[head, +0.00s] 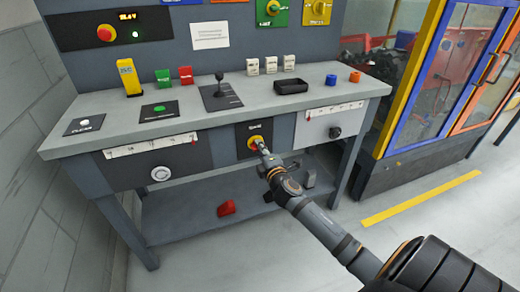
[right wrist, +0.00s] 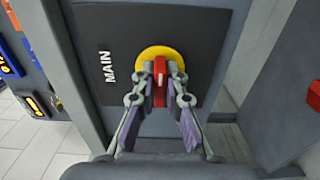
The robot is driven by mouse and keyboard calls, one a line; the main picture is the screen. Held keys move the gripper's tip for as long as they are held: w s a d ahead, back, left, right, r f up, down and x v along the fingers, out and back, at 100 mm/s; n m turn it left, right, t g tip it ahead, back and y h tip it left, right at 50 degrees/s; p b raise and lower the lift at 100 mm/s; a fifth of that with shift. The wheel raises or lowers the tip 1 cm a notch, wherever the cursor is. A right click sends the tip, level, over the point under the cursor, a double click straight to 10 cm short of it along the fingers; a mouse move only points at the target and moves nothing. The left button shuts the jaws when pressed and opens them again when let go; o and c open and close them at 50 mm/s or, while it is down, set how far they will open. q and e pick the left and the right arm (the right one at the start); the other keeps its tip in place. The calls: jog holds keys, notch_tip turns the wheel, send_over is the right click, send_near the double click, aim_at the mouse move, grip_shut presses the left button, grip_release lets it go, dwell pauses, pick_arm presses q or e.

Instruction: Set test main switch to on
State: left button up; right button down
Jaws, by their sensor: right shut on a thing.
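The main switch (head: 252,142) is a yellow disc on a dark panel on the bench front, under the worktop. In the right wrist view its yellow disc (right wrist: 150,53) carries a red handle (right wrist: 160,90), beside the label MAIN. The handle's long side runs along the direction of the lettering. My right gripper (head: 262,150) reaches the switch from the front right. In the right wrist view its two fingers (right wrist: 161,74) are shut on the red handle, one on each side. The fingers hide part of the disc. My left gripper is in neither view.
The worktop (head: 120,110) above holds a joystick (head: 219,83), a black tray (head: 291,86), and small coloured blocks. A red object (head: 227,208) lies on the lower shelf (head: 180,220). A glazed cabinet (head: 440,80) stands at the right. Floor in front is clear.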

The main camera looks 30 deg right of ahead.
jog(key=shift+f, duration=0.1)
dwell(0.4)
jog(key=c, duration=1.4)
grip_release()
jog(key=shift+s, duration=0.1)
jog(key=v, duration=1.1)
jog(key=shift+s, duration=0.4)
jog(key=shift+a, duration=0.15)
